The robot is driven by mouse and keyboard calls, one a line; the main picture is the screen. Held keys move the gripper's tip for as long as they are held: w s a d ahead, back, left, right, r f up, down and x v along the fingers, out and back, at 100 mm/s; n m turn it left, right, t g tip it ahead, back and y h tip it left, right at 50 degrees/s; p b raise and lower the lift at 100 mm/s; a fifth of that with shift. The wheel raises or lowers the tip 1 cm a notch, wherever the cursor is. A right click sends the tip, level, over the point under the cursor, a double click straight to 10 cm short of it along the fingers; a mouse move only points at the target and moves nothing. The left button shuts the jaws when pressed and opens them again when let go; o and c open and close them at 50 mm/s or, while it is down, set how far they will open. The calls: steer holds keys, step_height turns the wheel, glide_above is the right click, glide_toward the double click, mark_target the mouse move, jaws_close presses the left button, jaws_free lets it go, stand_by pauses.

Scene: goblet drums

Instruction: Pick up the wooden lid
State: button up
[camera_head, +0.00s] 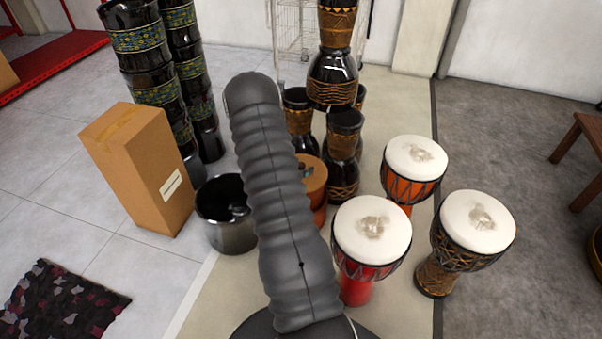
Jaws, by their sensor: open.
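A round, flat brown wooden top (317,181), which looks like the wooden lid, sits on a reddish drum just right of my arm. My dark ribbed arm covers its left part. A small dark detail shows on it, too small to make out. My gripper is not clearly visible; the arm rises through the middle of the view and hides what lies behind it. I cannot tell how far the gripper is from the lid.
A black pot (228,236) stands left of the arm, beside a tall cardboard box (140,165). A red drum (372,235), an orange drum (414,165) and a patterned drum (473,225) stand to the right. Dark goblet drums (343,150) are stacked behind.

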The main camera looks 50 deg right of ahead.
jaws_close()
